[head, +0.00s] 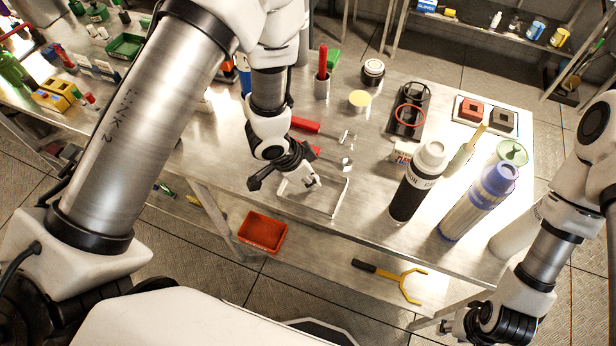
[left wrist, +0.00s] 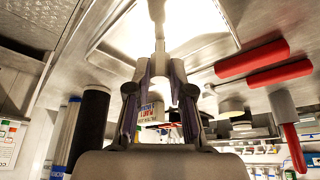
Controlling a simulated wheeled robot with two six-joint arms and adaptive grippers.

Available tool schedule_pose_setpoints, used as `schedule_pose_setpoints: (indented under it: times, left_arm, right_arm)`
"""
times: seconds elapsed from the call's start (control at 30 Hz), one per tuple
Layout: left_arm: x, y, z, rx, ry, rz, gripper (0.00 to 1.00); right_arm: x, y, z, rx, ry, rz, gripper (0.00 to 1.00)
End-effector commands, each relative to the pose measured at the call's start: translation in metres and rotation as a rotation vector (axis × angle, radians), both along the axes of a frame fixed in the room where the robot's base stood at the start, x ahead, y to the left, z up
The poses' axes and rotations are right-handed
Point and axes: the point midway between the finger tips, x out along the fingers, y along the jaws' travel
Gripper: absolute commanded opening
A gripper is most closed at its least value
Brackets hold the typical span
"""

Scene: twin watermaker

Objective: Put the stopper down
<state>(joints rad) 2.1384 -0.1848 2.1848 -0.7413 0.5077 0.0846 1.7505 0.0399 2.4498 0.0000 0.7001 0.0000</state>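My left gripper (head: 308,178) points down to the right over a thin pale-edged square tray (head: 346,190) near the table's front edge. In the left wrist view its fingers (left wrist: 160,68) close on a small pale stopper (left wrist: 158,18) with a narrow stem. The stopper lies over the bright tray there; I cannot tell whether it touches it. In the head view the stopper is small and mostly hidden by the fingertips. My right gripper (head: 458,325) is low at the right, away from the table, and its fingers are not clear.
Right of the tray stand a black-and-white bottle (head: 416,185) and a blue-capped cylinder (head: 478,205). Red-handled tools (head: 305,124) lie behind my left gripper. A black rack (head: 408,105) with a red ring stands farther back. A red bin (head: 262,232) sits on the lower shelf.

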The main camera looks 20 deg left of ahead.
Motion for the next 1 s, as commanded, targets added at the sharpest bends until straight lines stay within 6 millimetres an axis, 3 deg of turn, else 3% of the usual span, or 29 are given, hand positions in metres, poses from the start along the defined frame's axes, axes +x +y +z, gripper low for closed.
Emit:
schedule_pose_setpoints:
  times: [0.03, 0.07, 0.47, 0.57, 0.8, 1.0]
  left_arm:
    - [0.000, 0.000, 0.000, 0.001, 0.001, 0.000, 0.35]
    - [0.000, 0.000, 0.000, 0.001, 0.001, 0.000, 0.46]
    - [-0.002, 0.002, 0.007, 0.001, 0.000, 0.000, 0.46]
    - [-0.006, 0.007, 0.023, 0.000, -0.002, 0.002, 0.46]
    - [-0.022, 0.025, 0.082, -0.001, -0.003, 0.002, 0.46]
    - [-0.031, 0.033, 0.109, 0.000, 0.000, 0.001, 0.46]
  right_arm:
    - [0.000, 0.000, 0.001, 0.000, 0.000, 0.000, 0.40]
    - [0.000, 0.000, 0.001, 0.000, 0.000, 0.000, 0.40]
    - [0.000, 0.000, -0.001, 0.000, 0.001, 0.000, 0.40]
    - [0.000, 0.000, -0.003, 0.000, 0.001, 0.000, 0.40]
    - [0.000, 0.000, -0.001, 0.000, 0.001, 0.000, 0.40]
    - [0.000, 0.000, 0.004, 0.000, 0.001, 0.000, 0.40]
